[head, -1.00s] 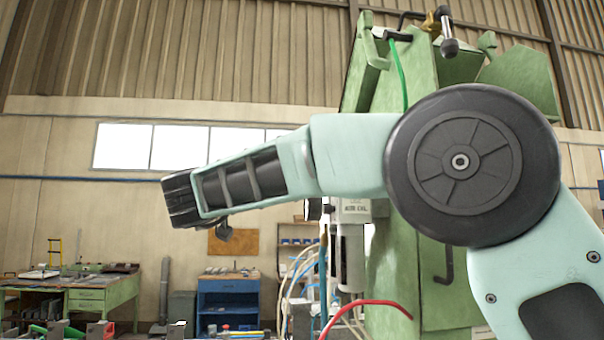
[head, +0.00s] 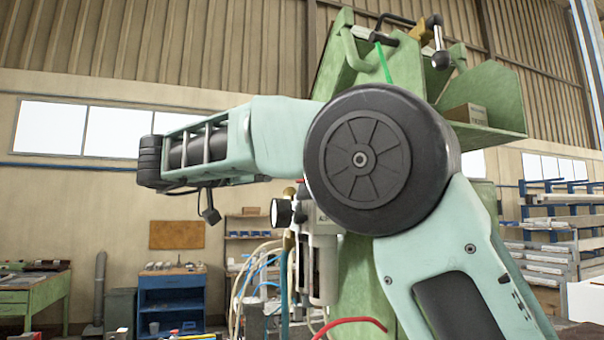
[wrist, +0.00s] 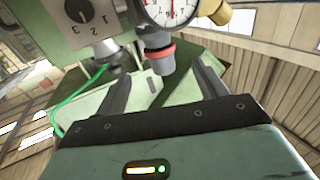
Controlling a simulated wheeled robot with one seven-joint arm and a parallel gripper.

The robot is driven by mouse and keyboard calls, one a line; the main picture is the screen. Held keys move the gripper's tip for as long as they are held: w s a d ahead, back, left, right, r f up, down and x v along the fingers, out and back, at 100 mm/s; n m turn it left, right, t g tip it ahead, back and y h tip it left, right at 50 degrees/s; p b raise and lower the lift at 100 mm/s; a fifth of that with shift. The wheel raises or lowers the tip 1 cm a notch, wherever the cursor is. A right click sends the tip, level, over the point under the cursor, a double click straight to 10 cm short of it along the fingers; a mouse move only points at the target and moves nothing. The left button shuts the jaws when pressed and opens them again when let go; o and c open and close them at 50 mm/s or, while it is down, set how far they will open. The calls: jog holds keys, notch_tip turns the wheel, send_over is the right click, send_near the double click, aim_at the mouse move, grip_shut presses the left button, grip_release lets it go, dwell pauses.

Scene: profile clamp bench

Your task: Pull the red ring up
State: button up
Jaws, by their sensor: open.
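The red ring (wrist: 160,52) shows in the wrist view as a band around a dark grey cylindrical fitting, just below a round dial gauge (wrist: 170,8). My gripper (wrist: 161,78) shows there as two dark fingers standing apart with nothing between them. The ring lies beyond the fingertips, roughly in line with the gap, and a clear space seems to separate them. In the head view my arm crosses in front of the green machine (head: 355,265). I cannot make out the ring or my gripper's fingers there.
A numbered knob (wrist: 78,10) on a grey-green panel sits left of the gauge, with a brass fitting (wrist: 215,10) to its right. A green hose (wrist: 88,92) runs left of my fingers. A blue cabinet (head: 172,300) and loaded racks (head: 555,225) stand farther back.

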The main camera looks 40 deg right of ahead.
jog(key=d, duration=0.2)
jog(key=d+p, duration=0.1)
jog(key=d, duration=0.2)
jog(key=w+d+p, duration=0.1)
jog(key=d, duration=0.2)
jog(key=shift+d, duration=0.1)
